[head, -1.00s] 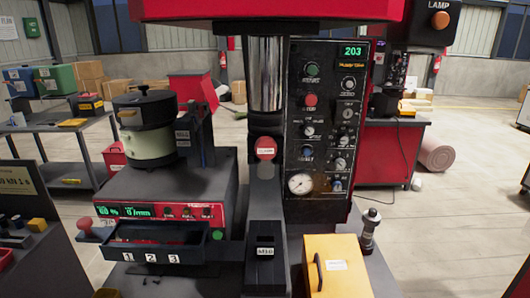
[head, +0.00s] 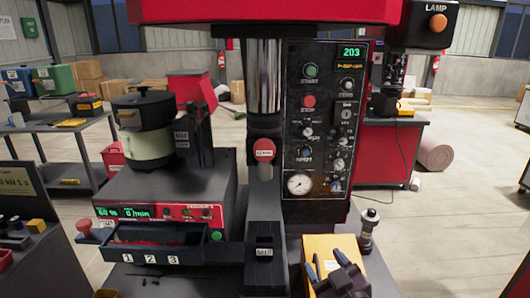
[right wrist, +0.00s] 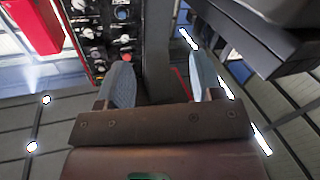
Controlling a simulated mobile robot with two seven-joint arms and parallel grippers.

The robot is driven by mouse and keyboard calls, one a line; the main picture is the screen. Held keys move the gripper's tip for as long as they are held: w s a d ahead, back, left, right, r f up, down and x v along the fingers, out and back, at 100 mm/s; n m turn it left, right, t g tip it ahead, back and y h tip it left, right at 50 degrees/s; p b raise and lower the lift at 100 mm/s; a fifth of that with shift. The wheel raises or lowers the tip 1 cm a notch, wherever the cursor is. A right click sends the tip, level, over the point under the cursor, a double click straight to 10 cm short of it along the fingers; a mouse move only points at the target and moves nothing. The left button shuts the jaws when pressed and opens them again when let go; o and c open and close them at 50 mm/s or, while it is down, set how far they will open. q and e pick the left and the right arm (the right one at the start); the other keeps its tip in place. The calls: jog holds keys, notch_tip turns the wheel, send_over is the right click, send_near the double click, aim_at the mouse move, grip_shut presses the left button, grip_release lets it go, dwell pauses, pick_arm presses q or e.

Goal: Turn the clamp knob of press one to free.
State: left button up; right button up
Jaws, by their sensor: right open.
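The press (head: 264,75) stands in the middle of the head view, with a steel column under a red top. A red round knob with a white label (head: 264,149) sits on its front; the label is too small to read for sure. A black control panel (head: 322,120) with buttons, several small knobs and a gauge is to its right. Which one is the clamp knob I cannot tell. My right gripper (head: 322,265) is open and empty, low and right of the red knob, over the yellow box. In the right wrist view its two fingers (right wrist: 160,82) are apart. My left gripper is out of view.
A bowl feeder (head: 150,135) stands on a red-fronted controller at the left, above an open drawer marked 1, 2, 3 (head: 155,257). A yellow box (head: 320,243) and a small dark upright post (head: 368,225) are at the front right. A lamp box (head: 420,22) hangs upper right.

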jog(key=s+a+r+n+y, duration=0.1)
jog(key=a+r+n+y, duration=0.25)
jog(key=a+r, duration=0.7)
jog(key=m+t+h+p, duration=0.1)
jog(key=m+t+h, duration=0.4)
jog(key=m+h, duration=0.15)
send_near(265, 155)
jog(key=shift+m, duration=0.3)
jog(key=p+x, duration=0.3)
jog(key=x, duration=0.7)
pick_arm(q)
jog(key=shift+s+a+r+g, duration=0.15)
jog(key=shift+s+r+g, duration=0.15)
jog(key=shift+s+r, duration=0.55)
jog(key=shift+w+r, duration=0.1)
pick_arm(e)
jog(key=c, duration=0.9)
